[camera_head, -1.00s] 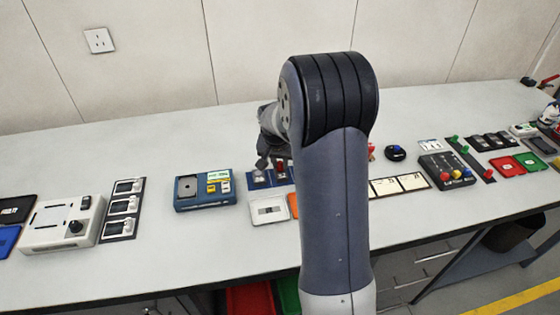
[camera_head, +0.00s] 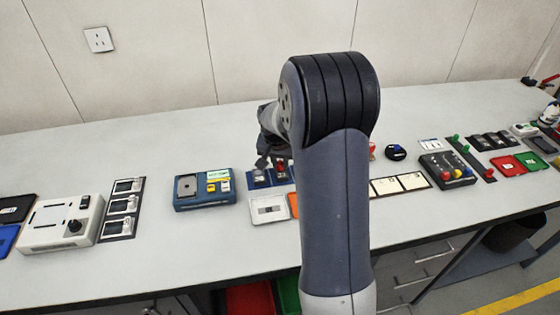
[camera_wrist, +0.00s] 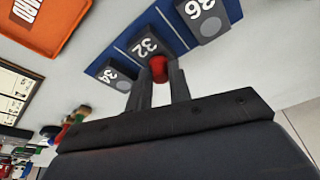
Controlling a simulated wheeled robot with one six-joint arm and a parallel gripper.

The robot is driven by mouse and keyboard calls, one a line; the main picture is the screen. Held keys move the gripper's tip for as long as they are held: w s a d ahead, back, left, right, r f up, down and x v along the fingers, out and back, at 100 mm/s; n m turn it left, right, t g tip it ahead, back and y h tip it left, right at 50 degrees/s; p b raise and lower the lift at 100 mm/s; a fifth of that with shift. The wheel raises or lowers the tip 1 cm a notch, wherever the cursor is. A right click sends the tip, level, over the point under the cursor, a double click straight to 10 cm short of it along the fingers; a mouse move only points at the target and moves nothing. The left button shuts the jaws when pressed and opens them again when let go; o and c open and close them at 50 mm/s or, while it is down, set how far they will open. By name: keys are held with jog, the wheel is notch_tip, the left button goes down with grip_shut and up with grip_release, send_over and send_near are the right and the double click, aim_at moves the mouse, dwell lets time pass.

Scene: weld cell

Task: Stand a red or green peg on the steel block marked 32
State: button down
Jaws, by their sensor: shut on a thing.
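The steel block marked 32 (camera_wrist: 146,46) sits in the middle of a blue strip (camera_wrist: 130,38) in the wrist view. A block marked 34 (camera_wrist: 112,74) is on one side of it and a block marked 36 (camera_wrist: 203,20) on the other. My gripper (camera_wrist: 160,82) is shut on a red peg (camera_wrist: 159,68), whose rounded end shows between the fingers. The peg overlaps the edge of block 32 in the picture; I cannot tell whether it touches. In the head view the peg (camera_head: 281,163) shows by the blue strip (camera_head: 259,181), and my arm hides part of this area.
An orange tray (camera_wrist: 45,22) lies near the strip in the wrist view. In the head view a white tray (camera_head: 268,208) lies in front of the strip and a blue box (camera_head: 203,200) to its left. The bench behind the strip is clear.

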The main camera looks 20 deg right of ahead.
jog(key=c, duration=1.2)
grip_release()
jog(key=shift+r, duration=0.1)
jog(key=shift+r+p, duration=2.35)
jog(key=shift+r, duration=1.1)
jog(key=shift+f, duration=0.1)
notch_tip(320, 180, down, 7)
jog(key=b, duration=0.5)
